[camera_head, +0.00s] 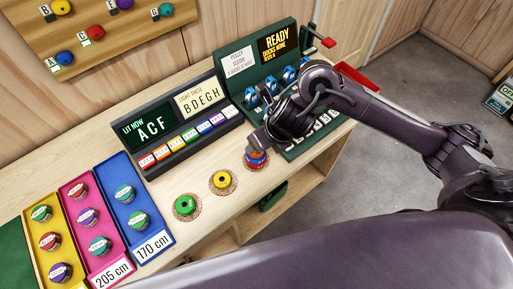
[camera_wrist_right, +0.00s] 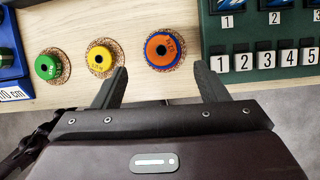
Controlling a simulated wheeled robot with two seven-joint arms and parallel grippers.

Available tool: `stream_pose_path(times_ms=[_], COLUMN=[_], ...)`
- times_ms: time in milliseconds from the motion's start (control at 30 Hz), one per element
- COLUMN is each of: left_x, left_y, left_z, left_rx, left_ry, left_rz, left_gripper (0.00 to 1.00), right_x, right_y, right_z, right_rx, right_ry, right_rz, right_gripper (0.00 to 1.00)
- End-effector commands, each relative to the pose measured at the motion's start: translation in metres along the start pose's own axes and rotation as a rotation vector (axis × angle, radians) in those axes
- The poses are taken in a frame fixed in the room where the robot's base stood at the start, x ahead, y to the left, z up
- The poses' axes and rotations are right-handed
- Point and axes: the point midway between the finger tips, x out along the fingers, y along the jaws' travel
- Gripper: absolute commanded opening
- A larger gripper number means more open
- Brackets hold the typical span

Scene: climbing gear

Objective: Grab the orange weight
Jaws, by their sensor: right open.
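In the head view the orange weight (camera_head: 256,163) is partly hidden under my right gripper. My right gripper (camera_wrist_right: 158,84) is open, with a dark finger on each side of the weight's width. In the wrist view the fingertips are short of the weight, which shows just beyond them, and nothing is between the fingers. My right gripper in the head view (camera_head: 259,146) is over the weight; contact cannot be told. My left gripper is not in view.
A yellow weight (camera_head: 221,180) and a green weight (camera_head: 184,204) sit on coasters to the left. A green rack with blue devices (camera_head: 253,97) stands close on the right. A lit display panel (camera_head: 152,128) is behind. Coloured trays (camera_head: 161,240) lie at the left.

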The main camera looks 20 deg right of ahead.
Motion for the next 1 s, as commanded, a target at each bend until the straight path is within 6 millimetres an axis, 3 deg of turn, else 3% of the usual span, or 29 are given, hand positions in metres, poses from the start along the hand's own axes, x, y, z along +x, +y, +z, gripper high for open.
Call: stream_pose_path(times_ms=[100,367,633,933,1000], left_x=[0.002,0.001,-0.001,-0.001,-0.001], left_y=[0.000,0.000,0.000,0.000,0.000], left_z=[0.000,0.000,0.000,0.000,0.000], left_rx=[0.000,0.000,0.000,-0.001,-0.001], left_ry=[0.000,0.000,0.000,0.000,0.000], left_rz=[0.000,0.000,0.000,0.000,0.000], left_gripper=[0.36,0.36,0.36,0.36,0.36], right_x=[0.009,0.033,0.071,0.076,0.076], right_y=[-0.008,-0.006,-0.003,-0.003,-0.003], right_z=[-0.004,-0.004,-0.003,-0.003,-0.003], right_rx=[-0.048,-0.047,-0.045,-0.047,-0.047], right_ry=[0.023,0.023,0.020,0.018,0.018], right_rz=[-0.017,-0.015,-0.017,-0.018,-0.018], right_gripper=[0.67,0.67,0.67,0.67,0.59])
